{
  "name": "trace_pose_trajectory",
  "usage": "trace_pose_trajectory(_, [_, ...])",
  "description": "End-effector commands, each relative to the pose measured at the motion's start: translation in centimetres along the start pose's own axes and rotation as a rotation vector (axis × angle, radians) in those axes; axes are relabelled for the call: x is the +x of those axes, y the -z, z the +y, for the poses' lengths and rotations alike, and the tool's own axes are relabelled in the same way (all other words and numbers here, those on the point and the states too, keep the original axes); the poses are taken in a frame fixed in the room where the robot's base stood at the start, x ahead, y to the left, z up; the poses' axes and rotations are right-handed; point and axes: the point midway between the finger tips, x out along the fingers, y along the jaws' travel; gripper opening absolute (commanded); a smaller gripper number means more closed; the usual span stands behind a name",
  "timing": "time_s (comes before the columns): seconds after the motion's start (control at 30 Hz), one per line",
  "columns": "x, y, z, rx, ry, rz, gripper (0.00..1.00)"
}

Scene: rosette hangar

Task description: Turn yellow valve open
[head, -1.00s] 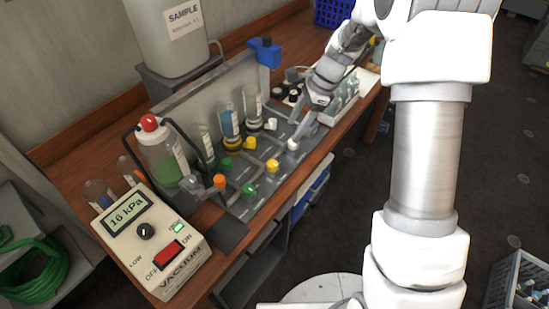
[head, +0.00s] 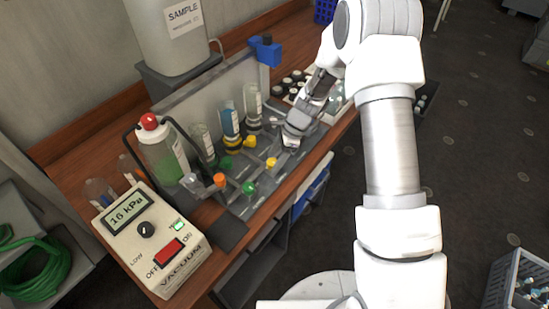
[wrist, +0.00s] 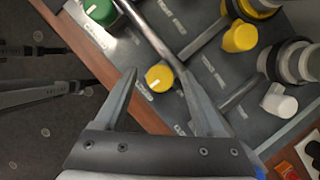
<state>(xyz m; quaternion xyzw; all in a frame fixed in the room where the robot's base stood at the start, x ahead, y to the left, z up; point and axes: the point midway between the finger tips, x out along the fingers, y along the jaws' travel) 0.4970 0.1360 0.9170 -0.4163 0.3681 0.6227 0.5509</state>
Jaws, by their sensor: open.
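A round yellow valve knob (head: 271,163) with a pale mark stands at the front edge of the grey manifold panel. In the wrist view this knob (wrist: 159,80) appears between my two spread fingers, near their tips. A second yellow knob (head: 249,142) sits farther back, below the yellow-filled tube; it also shows at the top right of the wrist view (wrist: 239,37). My gripper (wrist: 161,74) is open and empty. In the head view my gripper (head: 291,140) hangs over the panel's right end, up and right of the front yellow knob, and covers part of the panel.
Green (head: 249,188) and orange (head: 219,180) knobs stand left of the front yellow one. Tubes (head: 230,122), a red-capped bottle (head: 160,150) and a vacuum box (head: 150,238) stand on the bench.

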Motion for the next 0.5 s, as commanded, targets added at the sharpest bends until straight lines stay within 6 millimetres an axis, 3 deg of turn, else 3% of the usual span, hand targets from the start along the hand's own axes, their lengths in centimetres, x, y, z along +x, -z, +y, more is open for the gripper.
trace_pose_trajectory(0.17, [-0.01, -0.02, -0.01, 0.0, 0.0, 0.0, 0.72])
trace_pose_trajectory(0.5, [-0.04, -0.02, 0.0, 0.0, 0.0, 0.0, 0.1])
